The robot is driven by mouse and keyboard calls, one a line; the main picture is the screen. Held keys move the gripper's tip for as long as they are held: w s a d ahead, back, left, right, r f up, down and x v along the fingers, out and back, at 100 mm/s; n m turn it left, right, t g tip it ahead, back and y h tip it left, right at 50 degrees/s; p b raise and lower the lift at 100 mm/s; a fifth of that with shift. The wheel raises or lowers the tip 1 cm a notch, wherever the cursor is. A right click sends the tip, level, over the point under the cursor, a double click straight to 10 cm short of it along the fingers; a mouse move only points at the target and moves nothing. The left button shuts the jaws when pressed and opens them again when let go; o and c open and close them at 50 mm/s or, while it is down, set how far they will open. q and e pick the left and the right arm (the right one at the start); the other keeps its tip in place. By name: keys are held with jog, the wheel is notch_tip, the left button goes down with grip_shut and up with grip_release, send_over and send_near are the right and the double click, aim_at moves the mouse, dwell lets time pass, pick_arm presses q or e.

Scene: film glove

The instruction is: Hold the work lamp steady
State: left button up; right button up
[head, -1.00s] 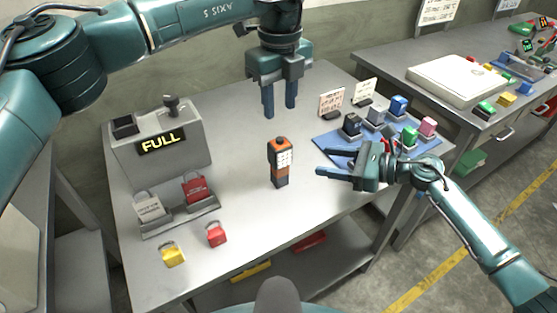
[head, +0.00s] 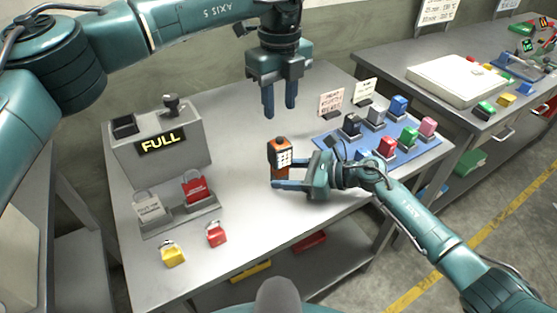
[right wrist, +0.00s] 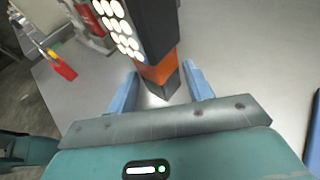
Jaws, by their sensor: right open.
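The work lamp (head: 280,153) stands upright on the grey table, a dark and orange block with a panel of lit white dots. In the right wrist view the lamp (right wrist: 158,70) rises between the blue fingers, with a gap on each side. My right gripper (head: 284,174) is open, its fingers around the lower part of the lamp and partly hiding it; it also shows in the right wrist view (right wrist: 160,88). My left gripper (head: 280,112) hangs above the table behind the lamp, fingers apart, with nothing between them.
A grey box with a FULL sign (head: 160,143) stands at the left. A padlock rack (head: 180,214) and loose yellow (head: 173,255) and red (head: 216,236) padlocks are in front. A blue mat (head: 425,150) with several coloured blocks lies at the right.

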jog(key=shift+w+a+f, duration=0.1)
jog(key=shift+a, duration=0.3)
jog(key=c, duration=0.4)
pick_arm(q)
grip_shut()
pick_arm(e)
jog(key=shift+c, duration=0.3)
dwell(1.2)
